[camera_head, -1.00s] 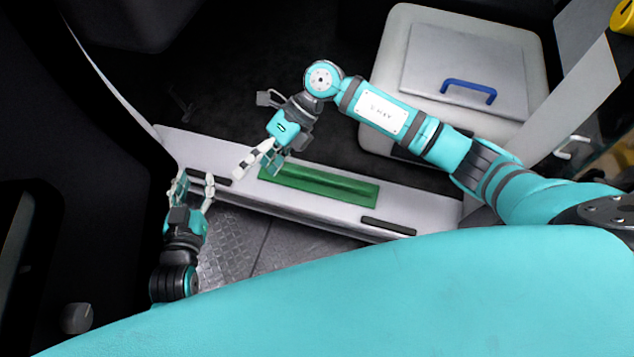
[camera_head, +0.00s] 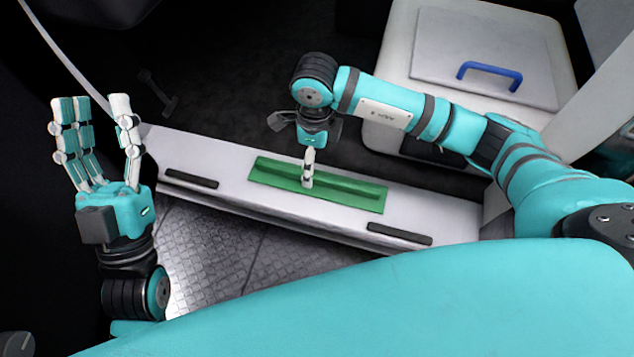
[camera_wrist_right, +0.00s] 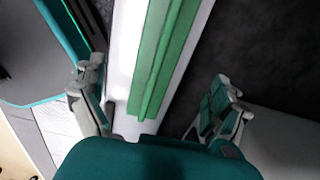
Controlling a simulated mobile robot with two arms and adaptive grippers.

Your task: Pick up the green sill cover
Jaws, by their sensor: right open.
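The green sill cover (camera_head: 345,191) is a flat green strip with a raised rib along its length. It lies on the white door sill (camera_head: 450,215) in the head view. My right gripper (camera_head: 308,182) points down over the middle of the cover. In the right wrist view, the cover (camera_wrist_right: 160,60) runs between the open fingers of my right gripper (camera_wrist_right: 160,105), one side on each edge of the sill. I cannot tell whether the fingers touch it. My left gripper (camera_head: 100,125) is raised at the left with its fingers spread, open and empty.
Black strips sit on the sill at the left (camera_head: 192,179) and right (camera_head: 400,234) of the cover. A pale box with a lid and blue handle (camera_head: 490,72) stands at the back right. A dark floor lies behind the sill and a metal tread plate (camera_head: 215,250) in front.

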